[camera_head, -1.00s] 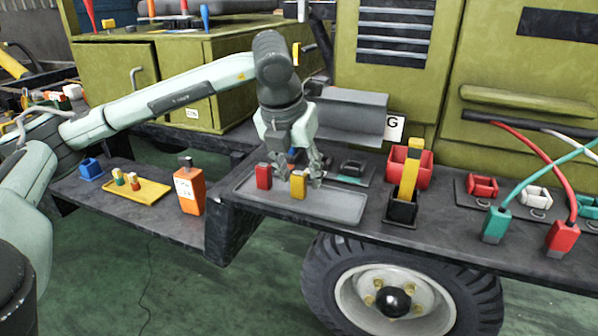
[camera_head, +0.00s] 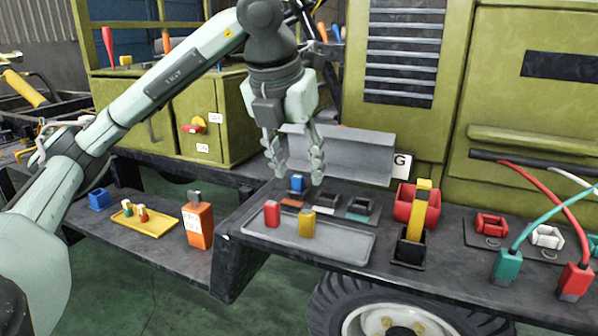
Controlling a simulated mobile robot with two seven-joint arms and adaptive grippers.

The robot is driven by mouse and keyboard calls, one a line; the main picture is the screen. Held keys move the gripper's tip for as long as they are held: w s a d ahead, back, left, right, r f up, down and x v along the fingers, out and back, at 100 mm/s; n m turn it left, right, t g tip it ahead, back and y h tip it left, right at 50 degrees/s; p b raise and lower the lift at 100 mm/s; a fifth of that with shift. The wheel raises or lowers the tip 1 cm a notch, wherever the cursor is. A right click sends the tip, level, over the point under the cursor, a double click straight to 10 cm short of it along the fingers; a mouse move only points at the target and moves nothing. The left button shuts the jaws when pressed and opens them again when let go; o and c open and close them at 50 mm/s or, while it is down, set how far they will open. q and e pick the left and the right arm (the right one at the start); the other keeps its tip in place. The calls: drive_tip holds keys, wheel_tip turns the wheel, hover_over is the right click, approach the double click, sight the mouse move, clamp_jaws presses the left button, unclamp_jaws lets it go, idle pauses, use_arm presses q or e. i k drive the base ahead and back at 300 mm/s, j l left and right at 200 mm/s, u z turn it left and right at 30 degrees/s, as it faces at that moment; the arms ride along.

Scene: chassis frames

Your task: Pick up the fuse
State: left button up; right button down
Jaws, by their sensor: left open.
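A red fuse-like block (camera_head: 272,214) and a yellow one (camera_head: 306,223) stand upright on a grey tray (camera_head: 345,246) on the chassis shelf. A blue block (camera_head: 297,183) stands in the left of a row of dark holders behind the tray. The middle holder (camera_head: 325,202) and the right holder (camera_head: 359,208) look empty. My left gripper (camera_head: 294,178) points down with its fingers apart, at about the blue block, which shows between and below the fingertips. I cannot tell whether they touch it. My right gripper is not in view.
A yellow tray (camera_head: 155,222) with small coloured pieces, a blue cup (camera_head: 99,199) and an orange bottle (camera_head: 197,226) are at left. A red bin (camera_head: 418,203) and a black holder with a yellow handle (camera_head: 412,247) are at right. A grey angled panel (camera_head: 345,155) stands close behind the gripper.

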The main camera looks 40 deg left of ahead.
sight(297, 181)
drive_tip(key=k, duration=1)
